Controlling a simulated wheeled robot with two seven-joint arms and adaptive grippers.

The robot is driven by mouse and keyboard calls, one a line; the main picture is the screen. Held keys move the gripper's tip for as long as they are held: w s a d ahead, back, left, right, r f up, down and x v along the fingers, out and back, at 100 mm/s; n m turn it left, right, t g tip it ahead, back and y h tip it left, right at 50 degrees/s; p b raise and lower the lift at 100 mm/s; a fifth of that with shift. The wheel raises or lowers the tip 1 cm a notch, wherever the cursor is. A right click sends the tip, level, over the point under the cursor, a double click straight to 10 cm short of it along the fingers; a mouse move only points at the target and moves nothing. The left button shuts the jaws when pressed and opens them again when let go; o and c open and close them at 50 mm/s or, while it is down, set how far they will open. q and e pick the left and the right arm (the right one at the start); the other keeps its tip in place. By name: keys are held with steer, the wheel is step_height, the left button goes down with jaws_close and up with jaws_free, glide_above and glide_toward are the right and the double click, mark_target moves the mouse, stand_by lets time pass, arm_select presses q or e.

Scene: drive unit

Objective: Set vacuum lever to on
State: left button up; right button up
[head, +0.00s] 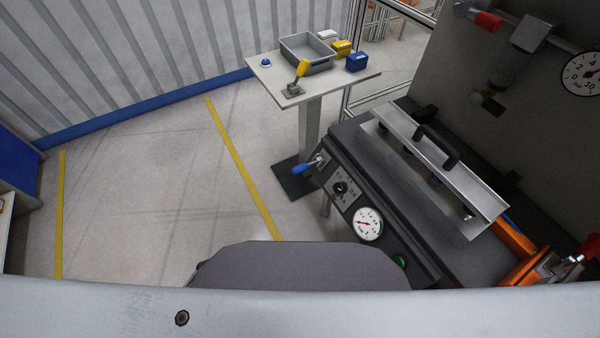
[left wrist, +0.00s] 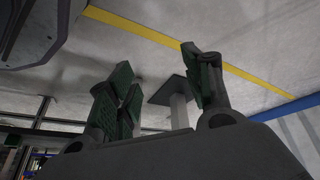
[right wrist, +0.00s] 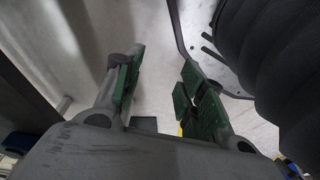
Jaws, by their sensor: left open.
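A lever with a blue handle (head: 303,169) sits at the left end of the machine's dark front panel (head: 350,200) in the head view. Its handle points left, out past the panel edge; I cannot read any label beside it. A black knob (head: 340,188) and a round white gauge (head: 368,223) are on the same panel. Neither gripper shows in the head view. My left gripper (left wrist: 160,68) is open and empty in the left wrist view. My right gripper (right wrist: 163,68) has its fingers apart with nothing between them. The lever is not identifiable in either wrist view.
A small table (head: 265,72) behind the machine holds a grey bin (head: 307,52), a yellow-handled device (head: 302,69) and small boxes. Floor to the left is clear, with yellow lines (head: 240,165).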

arm_select(q)
steer(key=w+d+r+m+t+h+b, duration=0.1)
steer(key=w+r+b, duration=0.15)
steer(key=w, duration=0.35)
steer(key=w+d+r+m+t+h+b, duration=0.1)
steer(key=w+d+r+b, duration=0.1)
steer(key=w+b, duration=0.3)
arm_select(e)
steer(key=w+a+r+b, duration=0.4)
steer(key=w+r+b, duration=0.15)
steer(key=w, duration=0.35)
arm_select(q)
steer(key=m+t+h+b, duration=0.2)
steer(key=m+h+b, duration=0.8)
steer(key=h+b, duration=0.1)
glide_toward(305, 166)
steer(key=s+a+f, duration=0.2)
steer(key=a+f, duration=0.1)
steer(key=a, duration=0.2)
steer(key=shift+s+d+r+b, duration=0.15)
steer(key=shift+r+b, duration=0.2)
steer(key=shift+r, duration=0.5)
arm_select(e)
step_height(305, 166, up, 8)
steer(key=t+y, duration=0.1)
steer(key=shift+a+f, duration=0.15)
steer(key=shift+a, duration=0.25)
arm_select(q)
steer(key=shift+r+x, duration=0.2)
steer(key=shift+x, duration=6.65)
